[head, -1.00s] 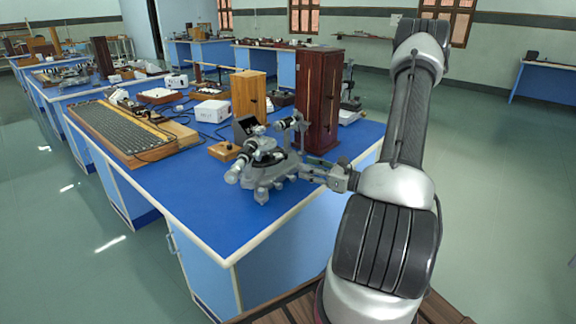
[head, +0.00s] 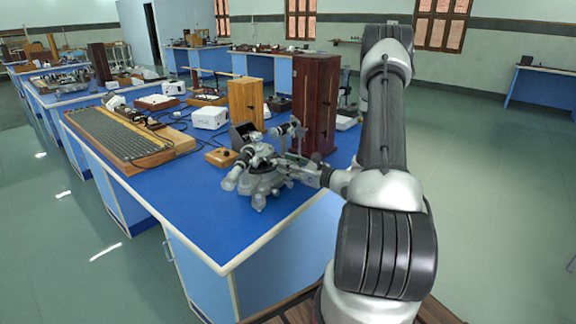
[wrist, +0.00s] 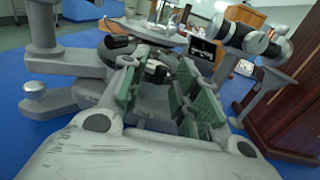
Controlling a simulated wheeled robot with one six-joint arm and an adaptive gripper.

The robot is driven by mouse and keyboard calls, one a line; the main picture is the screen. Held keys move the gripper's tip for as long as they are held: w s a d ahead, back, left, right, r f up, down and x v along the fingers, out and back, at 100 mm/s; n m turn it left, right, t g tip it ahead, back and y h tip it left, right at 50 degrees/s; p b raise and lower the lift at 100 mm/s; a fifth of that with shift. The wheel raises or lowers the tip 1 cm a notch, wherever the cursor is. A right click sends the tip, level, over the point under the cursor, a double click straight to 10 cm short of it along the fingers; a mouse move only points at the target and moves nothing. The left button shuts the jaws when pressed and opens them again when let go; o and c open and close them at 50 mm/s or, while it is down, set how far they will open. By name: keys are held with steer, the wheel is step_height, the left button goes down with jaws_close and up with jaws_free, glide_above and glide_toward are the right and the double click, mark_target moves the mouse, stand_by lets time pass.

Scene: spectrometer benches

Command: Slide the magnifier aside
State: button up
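No magnifier can be made out for sure in either view; it may be hidden by the spectrometer or my gripper. The grey metal spectrometer (head: 262,180) stands near the front edge of the blue bench, with its tubes pointing up and to the sides. My gripper (head: 293,166) reaches in from the right, close at its right side. In the wrist view, my gripper's green-padded fingers (wrist: 160,82) stand apart, with a gap between them. The spectrometer's grey base and arms (wrist: 70,68) lie beyond and beside the fingers. Whether the fingers touch it is unclear.
A tall dark wooden cabinet (head: 315,105) stands just behind my gripper; it fills the right of the wrist view (wrist: 285,105). A lighter wooden box (head: 245,103), a white box (head: 210,117) and a long grooved board (head: 120,135) stand farther left. The bench's front left is clear.

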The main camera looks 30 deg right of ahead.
jaws_close()
